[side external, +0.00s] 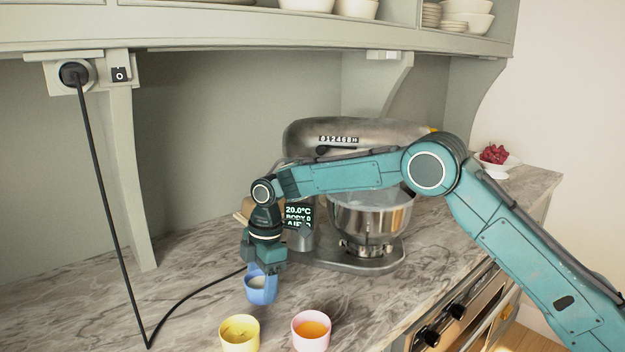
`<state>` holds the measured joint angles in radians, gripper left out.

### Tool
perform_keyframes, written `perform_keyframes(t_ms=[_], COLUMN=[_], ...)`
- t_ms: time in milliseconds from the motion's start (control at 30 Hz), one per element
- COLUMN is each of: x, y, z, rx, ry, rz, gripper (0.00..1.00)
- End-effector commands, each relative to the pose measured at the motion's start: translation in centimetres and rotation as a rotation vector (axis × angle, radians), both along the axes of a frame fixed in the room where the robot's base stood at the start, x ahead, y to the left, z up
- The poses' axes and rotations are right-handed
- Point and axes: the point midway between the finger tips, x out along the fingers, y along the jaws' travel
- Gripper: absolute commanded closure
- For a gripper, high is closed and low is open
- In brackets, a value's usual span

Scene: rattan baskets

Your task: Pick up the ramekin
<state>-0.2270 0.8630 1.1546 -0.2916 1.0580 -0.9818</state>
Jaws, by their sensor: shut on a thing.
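A small blue ramekin (261,292) with pale contents is in the side external view, left of centre. My gripper (262,270) points down and is shut on the ramekin at its rim. The ramekin looks roughly upright; whether its base touches the counter I cannot tell. A yellow ramekin (239,336) with yellow contents stands in front of it at the lower edge of the picture. A pink ramekin (311,334) with orange contents stands to the right of the yellow one. The gripper's fingertips partly hide the blue ramekin's back rim.
A stand mixer (365,133) with a metal bowl (370,216) stands behind and right of my gripper. A black cable (112,222) runs from the wall socket down across the marble counter (60,310). A shelf (250,32) overhangs the back. The counter's left part is clear.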

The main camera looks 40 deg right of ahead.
Motion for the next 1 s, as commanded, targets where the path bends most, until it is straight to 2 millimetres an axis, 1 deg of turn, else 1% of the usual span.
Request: perform_keyframes(t_ms=[167,400,500,700,1000], x=[0.1,0.1,0.1,0.1,0.0], y=[0.0,0.0,0.0,0.0,0.0], z=[2.3,6.2,7.3,8.7,8.9], rx=[0.001,0.001,0.003,0.001,0.001], ry=[-0.005,-0.005,-0.003,-0.002,-0.002], rz=[0.0,-0.002,0.0,0.0,-0.001], gripper=[0.66,0.66,0.66,0.66,0.66])
